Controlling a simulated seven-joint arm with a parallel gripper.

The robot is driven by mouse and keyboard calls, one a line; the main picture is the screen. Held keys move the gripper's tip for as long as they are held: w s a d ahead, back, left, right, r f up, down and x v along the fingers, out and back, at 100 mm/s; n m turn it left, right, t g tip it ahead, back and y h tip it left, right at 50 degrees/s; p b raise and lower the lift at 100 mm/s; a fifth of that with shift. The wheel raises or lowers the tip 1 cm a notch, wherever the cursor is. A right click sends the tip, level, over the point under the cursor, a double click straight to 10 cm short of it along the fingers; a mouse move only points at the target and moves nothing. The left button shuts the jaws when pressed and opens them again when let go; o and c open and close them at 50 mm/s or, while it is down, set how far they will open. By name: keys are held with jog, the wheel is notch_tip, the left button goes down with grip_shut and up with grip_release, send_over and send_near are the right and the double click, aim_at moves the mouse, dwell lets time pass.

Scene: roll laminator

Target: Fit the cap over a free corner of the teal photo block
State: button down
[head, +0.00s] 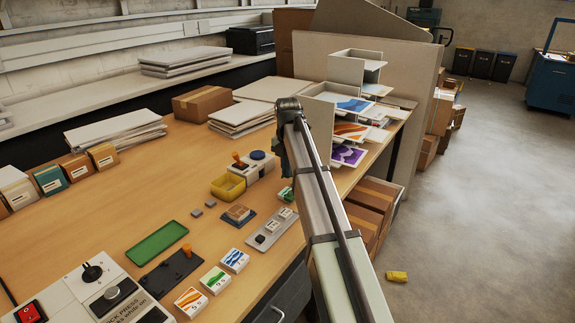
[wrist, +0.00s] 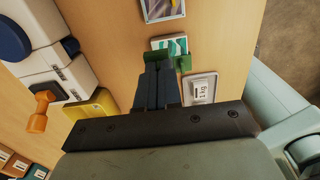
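The teal photo block (wrist: 171,44), white with teal waves, lies flat on the wooden table just beyond the fingertips in the wrist view. It also shows in the head view (head: 286,194), partly covered by my arm. My gripper (wrist: 161,70) points down with its dark fingers close together. A dark green piece, which looks like the cap (wrist: 184,63), shows at the fingertips, spreading past them on both sides. It is close to the block's near edge; whether they touch I cannot tell.
A grey tray (wrist: 201,76) with a white labelled block is right of the fingers. A yellow bin (wrist: 97,108) and an orange-handled stamp (wrist: 40,110) stand left. A picture card (wrist: 163,8) lies beyond the block. Stacked picture shelves (head: 352,102) stand behind.

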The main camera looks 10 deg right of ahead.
aim_at(287, 189)
jog(key=shift+f, duration=2.3)
jog(key=shift+f, duration=0.35)
dwell(0.4)
jog(key=c, duration=1.6)
grip_release()
jog(key=shift+r, duration=0.2)
jog(key=shift+r, duration=1.15)
jog(key=shift+r, duration=0.2)
jog(key=shift+o, duration=0.4)
jog(key=o, duration=0.5)
